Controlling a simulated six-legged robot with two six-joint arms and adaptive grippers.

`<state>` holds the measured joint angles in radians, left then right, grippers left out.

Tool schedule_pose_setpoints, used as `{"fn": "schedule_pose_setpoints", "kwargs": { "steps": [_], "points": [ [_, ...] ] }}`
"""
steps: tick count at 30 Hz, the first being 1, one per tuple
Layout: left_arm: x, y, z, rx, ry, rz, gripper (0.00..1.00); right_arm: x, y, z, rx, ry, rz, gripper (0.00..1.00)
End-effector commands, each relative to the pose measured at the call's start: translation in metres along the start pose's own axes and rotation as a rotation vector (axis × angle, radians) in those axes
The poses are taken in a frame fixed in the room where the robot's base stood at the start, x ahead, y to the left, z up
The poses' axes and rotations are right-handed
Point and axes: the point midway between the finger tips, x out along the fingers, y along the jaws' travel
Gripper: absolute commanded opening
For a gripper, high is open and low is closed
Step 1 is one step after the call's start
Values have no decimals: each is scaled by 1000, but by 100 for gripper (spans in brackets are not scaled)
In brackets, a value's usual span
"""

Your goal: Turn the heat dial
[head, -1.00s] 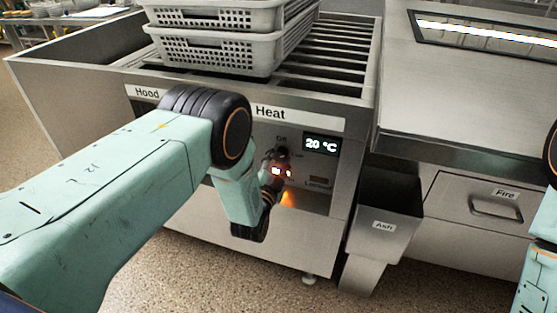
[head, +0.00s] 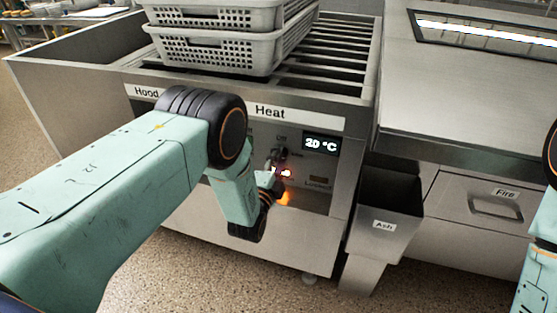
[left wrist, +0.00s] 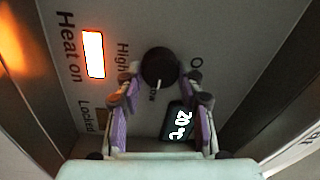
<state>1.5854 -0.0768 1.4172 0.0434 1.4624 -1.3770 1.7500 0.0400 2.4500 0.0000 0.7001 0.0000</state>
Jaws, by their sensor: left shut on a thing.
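The heat dial (head: 281,153) is a dark round knob on the front panel below the "Heat" label. It also shows in the left wrist view (left wrist: 160,67), with its pale mark at the side of the "Low" label. The display (head: 321,144) reads 20 °C. My left gripper (head: 275,178) is at the panel, just below the dial in the head view. In the left wrist view my left gripper's fingers (left wrist: 160,85) stand on either side of the dial; contact is hard to see. My right gripper is out of view.
An orange "Heat on" light (left wrist: 93,54) is lit. Perforated baskets (head: 215,50) are stacked on the slatted top above the panel. An ash bin (head: 384,225) and a fire drawer (head: 490,207) are to the right.

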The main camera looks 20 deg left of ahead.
Motion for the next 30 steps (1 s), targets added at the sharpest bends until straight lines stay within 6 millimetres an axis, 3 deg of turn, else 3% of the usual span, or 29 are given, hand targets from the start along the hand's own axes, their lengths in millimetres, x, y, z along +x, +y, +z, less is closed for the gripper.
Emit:
{"fn": "schedule_pose_setpoints", "kwargs": {
  "steps": [11, 12, 20, 30],
  "points": [
    [0, 1, 0, 5, 2, 2, 6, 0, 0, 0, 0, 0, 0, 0],
    [0, 1, 0, 5, 2, 2, 38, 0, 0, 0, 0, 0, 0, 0],
    [0, 0, 0, 4, 1, 1, 61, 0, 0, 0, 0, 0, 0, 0],
    [-2, 0, 0, 4, 0, 2, 61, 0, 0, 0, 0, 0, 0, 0]
  ]
}}
